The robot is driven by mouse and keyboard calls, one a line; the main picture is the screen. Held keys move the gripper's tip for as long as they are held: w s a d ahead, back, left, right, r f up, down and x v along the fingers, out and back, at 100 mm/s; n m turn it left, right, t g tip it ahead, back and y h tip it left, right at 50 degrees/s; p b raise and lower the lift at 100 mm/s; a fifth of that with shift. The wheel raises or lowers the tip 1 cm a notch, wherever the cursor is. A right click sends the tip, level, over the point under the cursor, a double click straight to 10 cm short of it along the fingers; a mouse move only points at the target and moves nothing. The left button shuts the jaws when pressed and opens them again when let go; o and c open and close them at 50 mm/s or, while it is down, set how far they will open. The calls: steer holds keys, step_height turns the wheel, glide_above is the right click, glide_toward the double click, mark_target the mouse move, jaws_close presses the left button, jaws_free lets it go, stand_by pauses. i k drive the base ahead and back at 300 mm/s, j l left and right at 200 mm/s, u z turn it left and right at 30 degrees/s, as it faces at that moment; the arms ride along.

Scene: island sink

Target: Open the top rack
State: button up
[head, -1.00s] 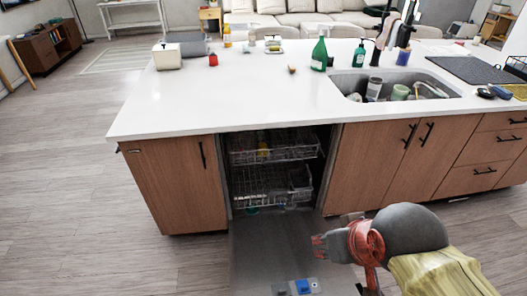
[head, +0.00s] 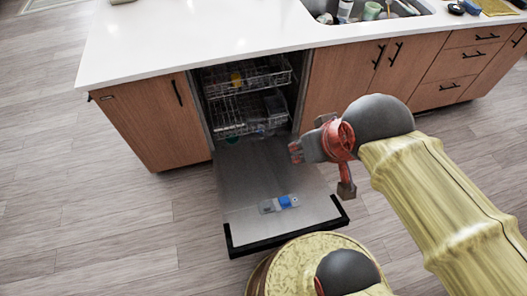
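The dishwasher in the island has its door (head: 270,180) folded down flat, with a black front edge. The top rack (head: 248,76) is a wire rack inside the cavity, just under the counter, with a yellow item in it. It appears pushed in. The bottom rack (head: 240,115) sits below it, also inside. My gripper (head: 296,150) is above the right side of the open door, in front of and lower than the racks, apart from them, pointing left. Its fingers are small and seen from the side, so their opening is unclear. Nothing shows held in it.
A blue and grey dispenser (head: 280,203) is on the door's inner face. The white countertop (head: 200,35) overhangs the cavity. Wooden cabinets (head: 145,120) flank it on both sides. Open wooden floor lies left of the door.

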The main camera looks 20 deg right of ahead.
mark_target(260, 88)
steer(key=i+j, duration=0.1)
steer(key=j, duration=0.45)
steer(key=i+j, duration=0.1)
steer(key=j, duration=1.05)
steer(key=i+j+z, duration=0.1)
steer(key=j, duration=0.5)
steer(key=i+j, duration=0.25)
steer(key=i, duration=0.2)
steer(key=i+j, duration=0.25)
steer(key=i, duration=0.2)
steer(key=i+l, duration=0.2)
steer(key=i, duration=0.2)
steer(key=k+z, duration=0.05)
